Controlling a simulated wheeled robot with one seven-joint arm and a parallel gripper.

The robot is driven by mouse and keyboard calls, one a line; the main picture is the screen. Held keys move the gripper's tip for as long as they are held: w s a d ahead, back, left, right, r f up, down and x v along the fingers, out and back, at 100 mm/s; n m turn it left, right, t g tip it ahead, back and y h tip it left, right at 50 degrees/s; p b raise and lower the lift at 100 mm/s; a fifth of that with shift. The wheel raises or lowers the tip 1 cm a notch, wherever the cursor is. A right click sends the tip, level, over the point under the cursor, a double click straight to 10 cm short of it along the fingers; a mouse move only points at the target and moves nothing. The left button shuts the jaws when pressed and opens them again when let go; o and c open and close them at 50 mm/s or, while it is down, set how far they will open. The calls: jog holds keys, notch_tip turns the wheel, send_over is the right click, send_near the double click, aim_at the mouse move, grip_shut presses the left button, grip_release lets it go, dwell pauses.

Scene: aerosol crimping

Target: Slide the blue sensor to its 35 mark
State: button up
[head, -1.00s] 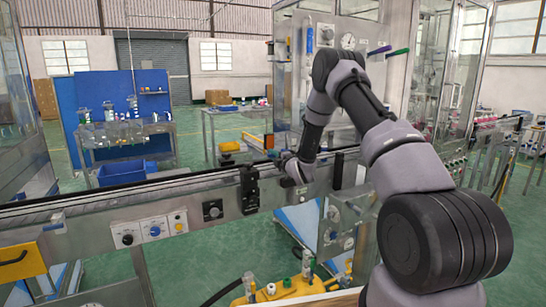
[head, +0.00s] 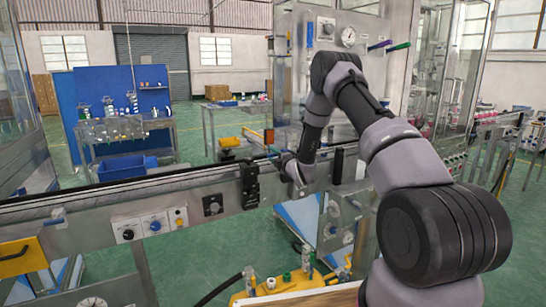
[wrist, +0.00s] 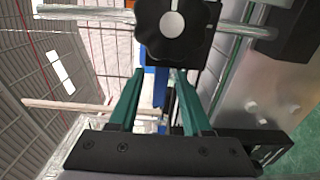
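A narrow blue piece (wrist: 160,86), which looks like the blue sensor, shows in the wrist view between my fingers. My gripper (wrist: 159,73) has two green fingers standing apart, with visible gaps beside the blue piece, so it looks open. Contact with the blue piece is not clear. In the head view my gripper is at the conveyor rail (head: 210,174), and my wrist mostly hides it. The blue sensor cannot be made out there. No scale or 35 mark is readable in either view.
A black lobed knob (wrist: 172,22) on a metal rod lies just beyond my fingertips. A black clamp block (head: 249,187) stands on the rail left of my wrist. A control panel (head: 150,226) with knobs is further left. Yellow fixtures (head: 290,283) sit below.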

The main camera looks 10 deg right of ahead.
jog(key=shift+s, duration=0.1)
jog(key=v, duration=1)
jog(key=shift+s, duration=0.3)
jog(key=shift+d, duration=0.15)
